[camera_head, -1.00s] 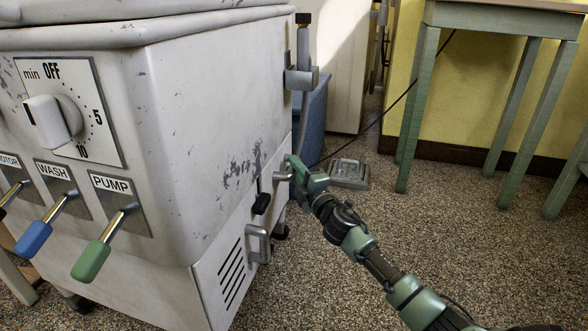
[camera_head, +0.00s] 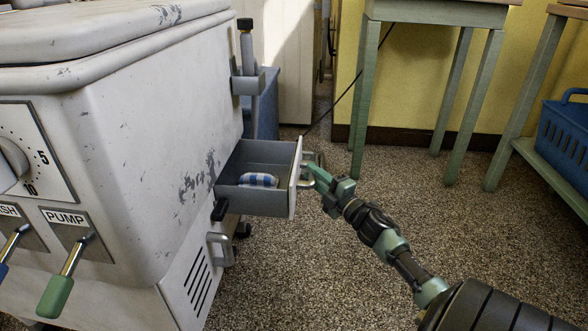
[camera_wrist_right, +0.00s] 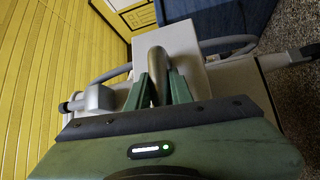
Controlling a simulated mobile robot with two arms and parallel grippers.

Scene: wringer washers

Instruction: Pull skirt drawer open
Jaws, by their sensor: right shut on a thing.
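The skirt drawer (camera_head: 262,203) stands out from the right side of the white washer (camera_head: 150,130). It is a grey open-topped box with a pale front panel, and a blue-and-white checked item (camera_head: 258,180) lies inside. My right gripper (camera_head: 308,172) is at the drawer front, shut on the drawer's handle (camera_head: 305,183). In the right wrist view, the two green fingers (camera_wrist_right: 160,88) sit on either side of the metal handle bar (camera_wrist_right: 155,60). My left gripper is in neither view.
A second handle (camera_head: 220,248) and a black knob (camera_head: 220,209) are on the washer below the drawer. A green-legged table (camera_head: 365,100) stands behind. A blue basket (camera_head: 565,135) rests on a shelf at right. The speckled floor between is clear.

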